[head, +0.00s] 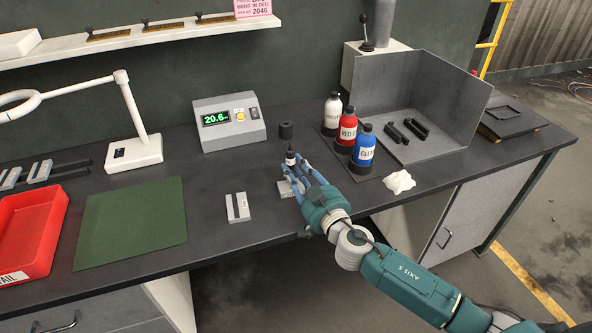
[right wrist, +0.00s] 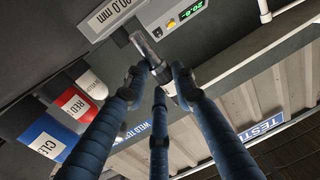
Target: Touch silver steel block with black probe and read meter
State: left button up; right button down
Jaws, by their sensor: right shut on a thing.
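My right gripper (head: 294,168) is shut on the black probe (head: 291,156), which stands upright between its blue fingers. In the right wrist view the gripper (right wrist: 155,75) surrounds the probe (right wrist: 148,50). A silver steel block (head: 284,188) lies on the bench just below the gripper, partly hidden by the fingers. In the wrist view a pale block labelled 20.0 mm (right wrist: 112,14) is close to the probe's far end; I cannot tell whether they touch. The meter (head: 228,122) stands behind, its green display reading 20.6. My left gripper is not in view.
A silver block with a dark stripe (head: 238,208) lies left of the gripper. A black cylinder (head: 286,131) stands behind it. Bottles, including a blue one (head: 363,146), and a white cloth (head: 399,182) are to the right. A green mat (head: 130,222) and red tray (head: 30,232) are left.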

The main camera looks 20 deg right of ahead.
notch_tip(320, 180, up, 6)
jog(key=p, duration=0.3)
jog(key=shift+f+p, duration=0.25)
jog(key=shift+p, duration=0.15)
dwell(1.1)
